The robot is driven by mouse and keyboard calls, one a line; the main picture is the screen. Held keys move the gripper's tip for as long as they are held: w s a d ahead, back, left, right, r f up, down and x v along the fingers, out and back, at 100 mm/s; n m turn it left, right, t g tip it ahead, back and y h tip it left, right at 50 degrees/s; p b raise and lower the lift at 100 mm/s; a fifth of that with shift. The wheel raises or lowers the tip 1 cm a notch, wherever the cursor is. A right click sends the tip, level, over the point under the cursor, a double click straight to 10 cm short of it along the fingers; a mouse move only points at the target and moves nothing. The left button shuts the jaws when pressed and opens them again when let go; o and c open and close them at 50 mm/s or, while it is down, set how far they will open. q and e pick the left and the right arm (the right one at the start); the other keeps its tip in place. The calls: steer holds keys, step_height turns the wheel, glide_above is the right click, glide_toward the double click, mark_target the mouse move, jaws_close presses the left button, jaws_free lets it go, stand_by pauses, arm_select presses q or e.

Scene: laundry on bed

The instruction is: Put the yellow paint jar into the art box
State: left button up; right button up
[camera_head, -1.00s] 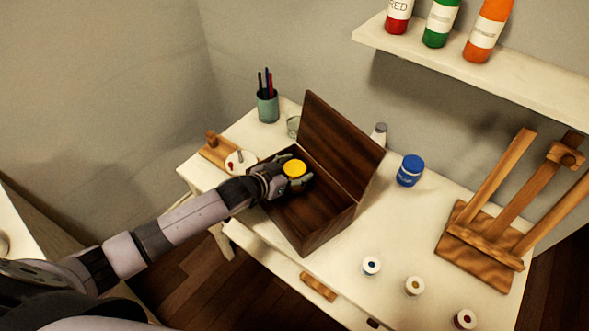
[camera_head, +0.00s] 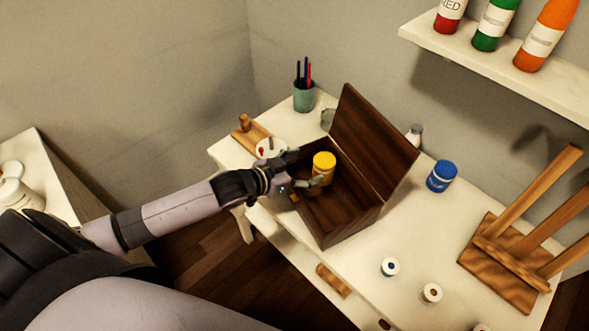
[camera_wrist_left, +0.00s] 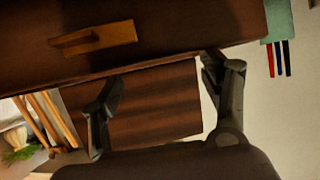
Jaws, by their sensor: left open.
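The yellow paint jar (camera_head: 323,166) stands upright inside the open dark wooden art box (camera_head: 349,223), towards its left part. The raised lid (camera_head: 372,135) leans back behind it. My left gripper (camera_head: 308,170) is open beside the jar at the box's left edge; its fingers are apart from each other and the jar sits just to the right of them. In the left wrist view the open fingers (camera_wrist_left: 165,85) show with nothing between them, in front of dark wood; the jar is not seen there. My right gripper is not in view.
The box stands on a white desk (camera_head: 407,225). A blue jar (camera_head: 441,177) and a wooden easel (camera_head: 510,260) are to its right. A pen cup (camera_head: 304,97) stands behind left. Small white jars (camera_head: 390,267) lie near the front edge. A shelf with bottles is above.

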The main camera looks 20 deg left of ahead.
arm_select(q)
steer(key=shift+v, duration=1.7)
